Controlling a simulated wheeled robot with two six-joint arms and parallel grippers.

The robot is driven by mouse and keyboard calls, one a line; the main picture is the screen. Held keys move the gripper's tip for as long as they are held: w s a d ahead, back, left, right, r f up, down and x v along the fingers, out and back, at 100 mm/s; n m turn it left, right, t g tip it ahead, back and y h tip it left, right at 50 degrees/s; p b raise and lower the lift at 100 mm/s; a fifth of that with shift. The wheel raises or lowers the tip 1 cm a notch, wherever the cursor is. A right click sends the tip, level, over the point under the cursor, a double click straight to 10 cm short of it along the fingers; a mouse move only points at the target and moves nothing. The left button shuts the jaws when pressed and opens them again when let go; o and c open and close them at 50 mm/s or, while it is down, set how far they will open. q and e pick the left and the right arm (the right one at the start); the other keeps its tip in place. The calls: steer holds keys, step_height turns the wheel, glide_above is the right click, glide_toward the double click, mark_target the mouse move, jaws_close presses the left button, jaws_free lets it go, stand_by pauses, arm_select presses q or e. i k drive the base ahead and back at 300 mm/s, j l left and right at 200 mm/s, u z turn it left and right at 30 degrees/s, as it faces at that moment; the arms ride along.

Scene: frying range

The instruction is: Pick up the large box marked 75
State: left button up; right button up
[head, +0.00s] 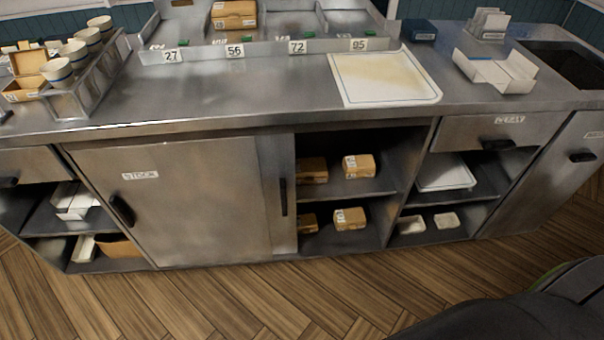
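No box can be read as marked 75. Several brown boxes sit in the open middle cabinet: one upper-shelf box (362,168) with a white label, another upper-shelf box (313,172) partly in shadow to its left, a lower-shelf box (354,219) with a white label, and another lower-shelf box (308,223) beside it. Their labels are too small to read. A brown stack of boxes (234,14) also stands in the tray bay behind the 56 tag. Neither of my grippers is in view.
The steel counter (240,95) carries a white board (385,78), white open cartons (495,72) and a cup rack (85,85). The sliding door marked STOCK (180,205) is shut. A dark shape (510,320) fills the bottom right corner. The wooden floor in front is clear.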

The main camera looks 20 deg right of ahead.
mark_target(318, 180)
steer(key=z, duration=0.9)
